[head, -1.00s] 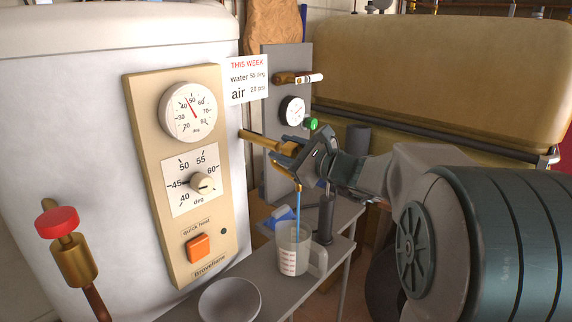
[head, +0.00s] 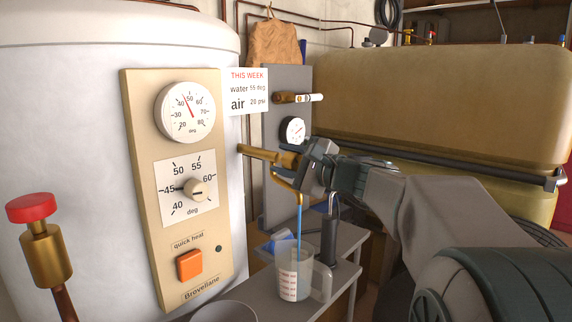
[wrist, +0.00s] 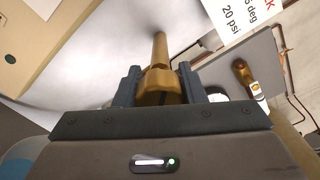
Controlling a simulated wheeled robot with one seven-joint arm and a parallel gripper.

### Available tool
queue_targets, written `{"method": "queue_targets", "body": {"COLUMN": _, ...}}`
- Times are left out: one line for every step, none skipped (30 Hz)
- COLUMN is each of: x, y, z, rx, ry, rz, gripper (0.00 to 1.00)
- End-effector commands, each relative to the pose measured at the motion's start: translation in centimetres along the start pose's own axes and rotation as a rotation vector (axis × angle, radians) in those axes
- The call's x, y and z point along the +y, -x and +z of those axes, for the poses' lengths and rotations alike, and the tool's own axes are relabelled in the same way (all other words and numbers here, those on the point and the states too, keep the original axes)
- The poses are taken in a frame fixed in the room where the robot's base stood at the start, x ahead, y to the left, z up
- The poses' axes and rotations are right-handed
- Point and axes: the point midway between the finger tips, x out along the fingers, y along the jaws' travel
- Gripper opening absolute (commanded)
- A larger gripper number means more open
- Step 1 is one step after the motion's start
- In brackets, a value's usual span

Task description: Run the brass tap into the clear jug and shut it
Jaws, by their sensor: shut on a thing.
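The brass tap (head: 256,154) sticks out from the side of the white boiler, its spout bent downward. My gripper (head: 305,162) is at the tap's outer end. In the wrist view, the two fingers of my gripper (wrist: 160,86) are shut on the brass tap (wrist: 158,78), one on each side. A blue stream of water (head: 299,217) runs from the spout down into the clear jug (head: 291,279). The jug stands upright on the grey bench under the spout, with red marks on its side and its handle to the right. Its water level is hard to read.
The grey bench (head: 262,302) also holds a pale bowl (head: 226,313), a blue object (head: 279,240) and a dark upright cylinder (head: 329,240). A red-topped brass valve (head: 40,235) stands at left. A large tan tank (head: 440,100) fills the right.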

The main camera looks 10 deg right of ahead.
Motion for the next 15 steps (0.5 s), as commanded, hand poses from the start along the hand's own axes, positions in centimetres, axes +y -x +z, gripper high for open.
{"method": "queue_targets", "body": {"x": 0.11, "y": 0.02, "z": -0.1, "rx": 0.002, "ry": 0.0, "rz": 0.002, "gripper": 0.14}}
{"method": "queue_targets", "body": {"x": 0.11, "y": 0.01, "z": -0.1, "rx": 0.002, "ry": -0.001, "rz": 0.002, "gripper": 0.14}}
{"method": "queue_targets", "body": {"x": 0.11, "y": 0.01, "z": -0.1, "rx": 0.002, "ry": -0.001, "rz": 0.003, "gripper": 0.14}}
{"method": "queue_targets", "body": {"x": 0.11, "y": 0.01, "z": -0.1, "rx": 0.002, "ry": -0.001, "rz": 0.003, "gripper": 0.14}}
{"method": "queue_targets", "body": {"x": 0.11, "y": 0.01, "z": -0.1, "rx": 0.002, "ry": -0.001, "rz": 0.003, "gripper": 0.14}}
{"method": "queue_targets", "body": {"x": 0.12, "y": 0.01, "z": -0.1, "rx": 0.002, "ry": -0.001, "rz": 0.003, "gripper": 0.14}}
{"method": "queue_targets", "body": {"x": 0.12, "y": 0.01, "z": -0.1, "rx": 0.002, "ry": -0.001, "rz": 0.003, "gripper": 0.14}}
{"method": "queue_targets", "body": {"x": 0.12, "y": 0.01, "z": -0.1, "rx": 0.002, "ry": -0.001, "rz": 0.003, "gripper": 0.4}}
{"method": "queue_targets", "body": {"x": 0.12, "y": 0.01, "z": -0.1, "rx": 0.002, "ry": -0.001, "rz": 0.003, "gripper": 0.51}}
{"method": "queue_targets", "body": {"x": 0.11, "y": 0.01, "z": -0.1, "rx": 0.002, "ry": -0.001, "rz": 0.002, "gripper": 0.59}}
{"method": "queue_targets", "body": {"x": 0.1, "y": 0.01, "z": -0.1, "rx": 0.002, "ry": -0.002, "rz": 0.002, "gripper": 0.59}}
{"method": "queue_targets", "body": {"x": 0.09, "y": 0.01, "z": -0.09, "rx": 0.002, "ry": -0.001, "rz": 0.002, "gripper": 0.59}}
{"method": "queue_targets", "body": {"x": 0.08, "y": 0.0, "z": -0.08, "rx": 0.001, "ry": -0.001, "rz": 0.002, "gripper": 0.59}}
{"method": "queue_targets", "body": {"x": 0.07, "y": 0.0, "z": -0.07, "rx": 0.001, "ry": -0.001, "rz": 0.002, "gripper": 0.59}}
{"method": "queue_targets", "body": {"x": 0.07, "y": 0.0, "z": -0.06, "rx": 0.001, "ry": -0.001, "rz": 0.002, "gripper": 0.59}}
